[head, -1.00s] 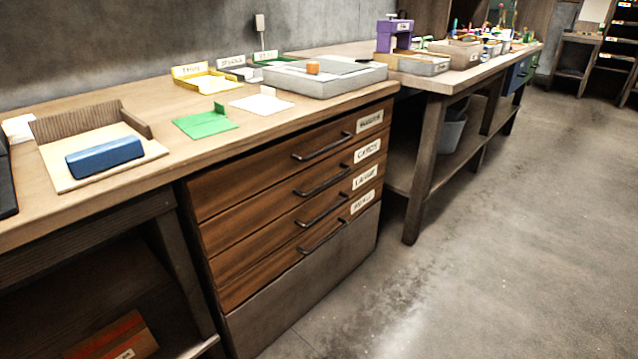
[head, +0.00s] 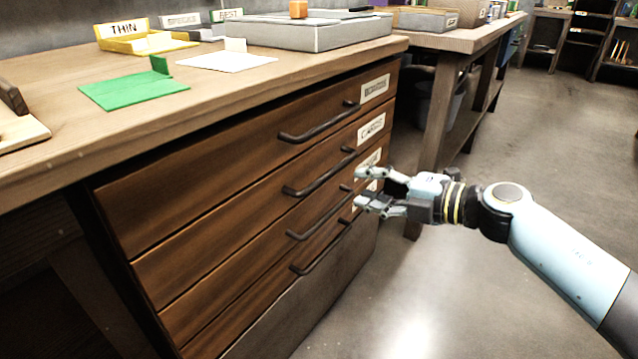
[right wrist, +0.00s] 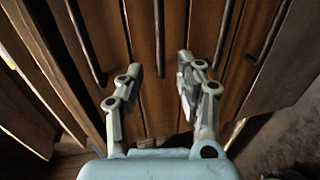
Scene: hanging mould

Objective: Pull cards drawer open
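The cards drawer (head: 220,230) is the second from the top in a brown wooden cabinet and is shut. Its label (head: 371,129) reads CARDS, and its dark bar handle (head: 320,178) slants across the front. My right gripper (head: 358,188) is open and empty, in front of the lower labels and right of the handles in the head view. In the right wrist view its fingers (right wrist: 159,65) stand apart on either side of one dark handle bar (right wrist: 159,30). I cannot tell which drawer that bar belongs to, and no grip shows. My left gripper is not in view.
Other shut drawers lie above and below, with similar handles. The bench top (head: 60,85) overhangs the cabinet and holds a green sheet (head: 130,90), a white sheet (head: 225,61) and a grey tray (head: 310,34). The floor (head: 500,160) in front is clear.

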